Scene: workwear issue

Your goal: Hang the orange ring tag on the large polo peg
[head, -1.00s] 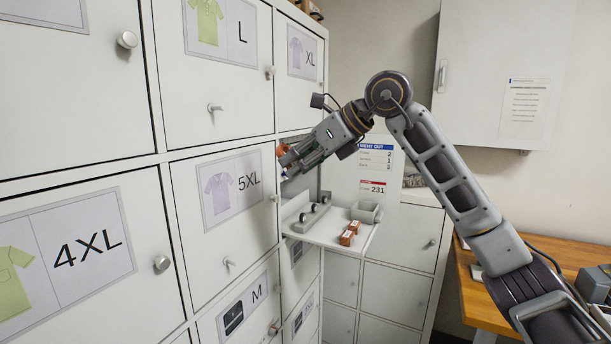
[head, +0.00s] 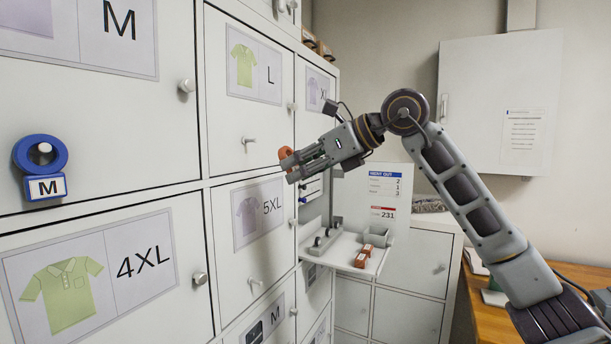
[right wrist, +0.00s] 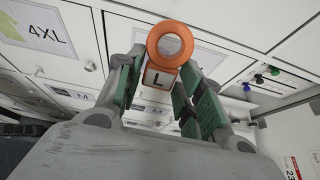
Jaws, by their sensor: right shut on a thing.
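The orange ring tag (right wrist: 170,40), with a plate marked L, is between the fingers of my right gripper (right wrist: 155,82). In the head view the gripper (head: 291,165) is shut on the tag (head: 285,154), which shows only partly. The L door has a green polo picture (head: 244,66) and a bare peg (head: 249,140) below it. The tag and gripper appear right of and a little below this peg, apart from it. My left gripper is not in view.
A blue ring tag (head: 40,165) marked M hangs on a peg at left. Door knobs (head: 186,86) stick out nearby. Coloured knobs (right wrist: 260,78) show in the wrist view.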

